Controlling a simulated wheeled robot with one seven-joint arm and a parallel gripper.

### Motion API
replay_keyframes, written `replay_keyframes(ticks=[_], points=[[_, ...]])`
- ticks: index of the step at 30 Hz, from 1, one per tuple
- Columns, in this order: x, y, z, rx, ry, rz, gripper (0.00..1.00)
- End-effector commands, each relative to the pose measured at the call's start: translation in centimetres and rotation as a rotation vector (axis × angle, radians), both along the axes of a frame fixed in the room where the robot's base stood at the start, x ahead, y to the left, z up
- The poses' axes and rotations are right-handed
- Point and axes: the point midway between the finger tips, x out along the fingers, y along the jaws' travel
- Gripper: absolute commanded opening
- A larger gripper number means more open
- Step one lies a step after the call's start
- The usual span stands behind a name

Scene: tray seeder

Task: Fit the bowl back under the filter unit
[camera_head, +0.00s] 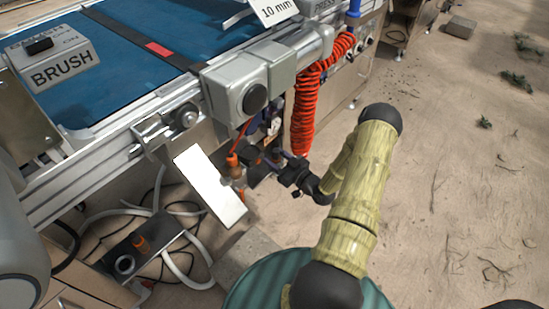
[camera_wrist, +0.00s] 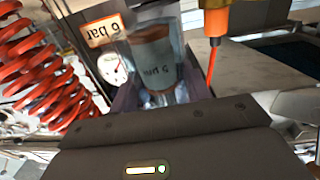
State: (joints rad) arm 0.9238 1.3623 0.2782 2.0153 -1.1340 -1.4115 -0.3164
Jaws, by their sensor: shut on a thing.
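In the wrist view, a clear bowl (camera_wrist: 160,88) with a dark inner part and an upside-down "5 µm" marking sits between my fingers. My gripper (camera_wrist: 160,95) is shut on it, with a finger at each side; the wrist body hides its near end. A round pressure gauge (camera_wrist: 113,68) under an orange "6 bar" label (camera_wrist: 104,29) is just left of the bowl. In the head view my gripper (camera_head: 262,168) is low beside the machine's side, below a grey motor housing. The filter unit cannot be told clearly there, nor whether the bowl touches it.
A coiled red hose (camera_head: 305,108) hangs close to my gripper. An orange-and-black fitting (camera_wrist: 216,20) with a red tube is right of the bowl. A dark tray (camera_head: 120,262) lies lower left. Open ground is at right.

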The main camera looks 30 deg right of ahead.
Motion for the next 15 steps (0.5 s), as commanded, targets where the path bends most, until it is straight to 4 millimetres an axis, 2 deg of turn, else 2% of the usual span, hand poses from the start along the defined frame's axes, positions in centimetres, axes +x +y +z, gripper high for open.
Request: replay_keyframes(ticks=[8,15], points=[[0.1,0.1,0.1,0.000,-0.001,0.000,0.24],[1.1,0.5,0.0,0.000,-0.001,0.000,0.24]])
